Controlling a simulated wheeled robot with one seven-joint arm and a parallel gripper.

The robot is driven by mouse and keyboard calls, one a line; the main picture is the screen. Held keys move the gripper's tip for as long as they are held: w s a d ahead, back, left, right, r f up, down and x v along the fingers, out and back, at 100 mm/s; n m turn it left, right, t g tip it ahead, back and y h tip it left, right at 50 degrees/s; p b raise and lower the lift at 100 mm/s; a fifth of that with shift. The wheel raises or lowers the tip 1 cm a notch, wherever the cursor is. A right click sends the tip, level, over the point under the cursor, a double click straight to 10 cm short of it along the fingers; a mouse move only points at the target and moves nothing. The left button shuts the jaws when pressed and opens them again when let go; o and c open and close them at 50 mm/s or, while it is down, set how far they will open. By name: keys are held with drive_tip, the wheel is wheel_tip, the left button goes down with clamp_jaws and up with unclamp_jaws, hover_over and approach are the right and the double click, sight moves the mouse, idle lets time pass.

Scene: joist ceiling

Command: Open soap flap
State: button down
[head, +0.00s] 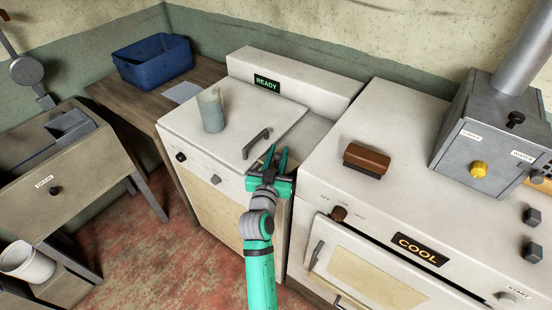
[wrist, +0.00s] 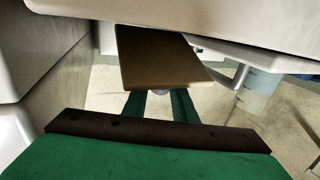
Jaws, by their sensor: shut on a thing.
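My gripper (head: 276,154) is at the front right of the white washer top (head: 315,128), beside the lid's dark handle (head: 257,143). In the wrist view, a tan-brown panel (wrist: 155,60), which looks like the soap flap, lies just beyond my green fingers (wrist: 160,104). A small pale rounded knob (wrist: 160,92) shows at its near edge, between the fingertips. My gripper is shut on this knob. In the head view my gripper mostly hides the flap, and I cannot tell how far it is raised.
A pale cup (head: 211,112) stands on the washer lid (head: 235,125). A READY display (head: 267,83) is behind. The white COOL machine (head: 400,150) stands close on the right, with a brown brush-like block (head: 366,160) on top. A blue bin (head: 153,62) is at the back left.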

drive_tip(key=shift+w+d+r, duration=0.2)
drive_tip(key=shift+w, duration=0.05)
drive_tip(key=shift+d, duration=0.2)
drive_tip(key=shift+f, duration=0.1)
drive_tip(key=c, duration=1.5)
unclamp_jaws()
